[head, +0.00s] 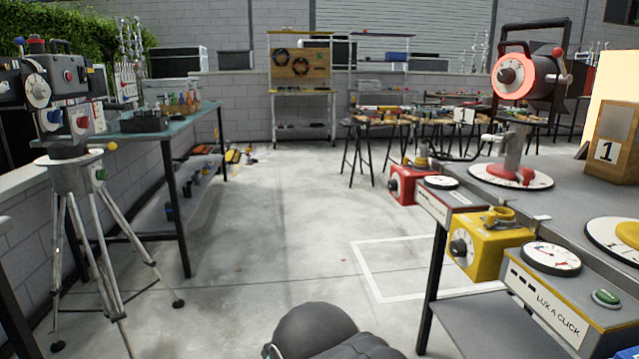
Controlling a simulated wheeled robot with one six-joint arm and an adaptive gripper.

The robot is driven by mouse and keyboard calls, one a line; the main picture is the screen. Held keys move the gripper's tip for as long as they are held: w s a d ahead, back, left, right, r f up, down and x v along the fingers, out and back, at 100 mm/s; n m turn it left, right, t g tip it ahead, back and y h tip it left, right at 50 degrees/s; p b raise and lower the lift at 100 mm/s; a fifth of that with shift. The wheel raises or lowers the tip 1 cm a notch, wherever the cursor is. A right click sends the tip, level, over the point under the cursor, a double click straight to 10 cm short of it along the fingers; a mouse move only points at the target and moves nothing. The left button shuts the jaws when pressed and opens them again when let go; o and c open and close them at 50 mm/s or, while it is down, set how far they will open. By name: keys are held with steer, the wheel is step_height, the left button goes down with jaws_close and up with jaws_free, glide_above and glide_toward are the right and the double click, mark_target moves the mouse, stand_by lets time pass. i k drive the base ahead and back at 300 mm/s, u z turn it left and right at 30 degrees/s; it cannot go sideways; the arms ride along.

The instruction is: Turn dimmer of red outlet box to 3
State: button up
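The red outlet box (408,188) hangs at the far end of the right-hand workbench, low beside its edge. Its dimmer, a small dark knob (393,185), is on the face turned left toward the open floor. The numbers around it are too small to read, so I cannot tell its setting. A round white gauge (440,182) sits on the panel just in front of the box. A dark rounded part of my own arm shows at the bottom centre. My gripper's fingers do not show.
A yellow outlet box (490,246) with a dark knob hangs nearer on the same workbench (560,208). A panel with a gauge (550,258) and green button is closer still. A tripod (85,235) stands left. The middle floor (300,225) is clear.

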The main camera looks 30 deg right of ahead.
mark_target(393, 185)
steer(key=u, duration=0.3)
steer(key=i, duration=0.7)
steer(key=z, duration=0.6)
steer(key=i, duration=0.55)
steer(key=z, duration=0.65)
